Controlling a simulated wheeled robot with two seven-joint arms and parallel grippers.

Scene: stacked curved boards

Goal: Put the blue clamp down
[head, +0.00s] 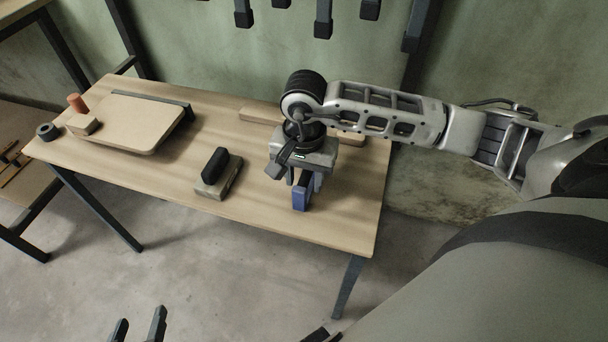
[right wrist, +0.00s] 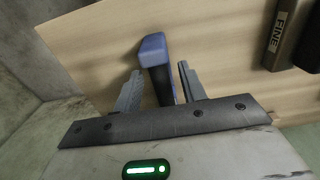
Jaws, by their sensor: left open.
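The blue clamp (head: 301,197) is at the front right part of the table, directly below my right gripper (head: 305,181). In the right wrist view the clamp (right wrist: 154,50) has a blue end beyond the fingertips and a dark bar running back between the fingers. My right gripper (right wrist: 161,70) points down and its fingers stand apart on either side of the bar, with a narrow gap showing. The clamp's lower end appears to be at the tabletop; contact is hard to tell. My left gripper (head: 138,326) is open and empty, low in front of the table.
On the table (head: 265,228) a sanding block (head: 217,175) with a black grip lies left of the clamp. A long wooden strip (head: 258,117) lies behind my right gripper. A curved board (head: 130,122), an orange cylinder (head: 77,103) and a grey tape roll (head: 47,131) are at the left.

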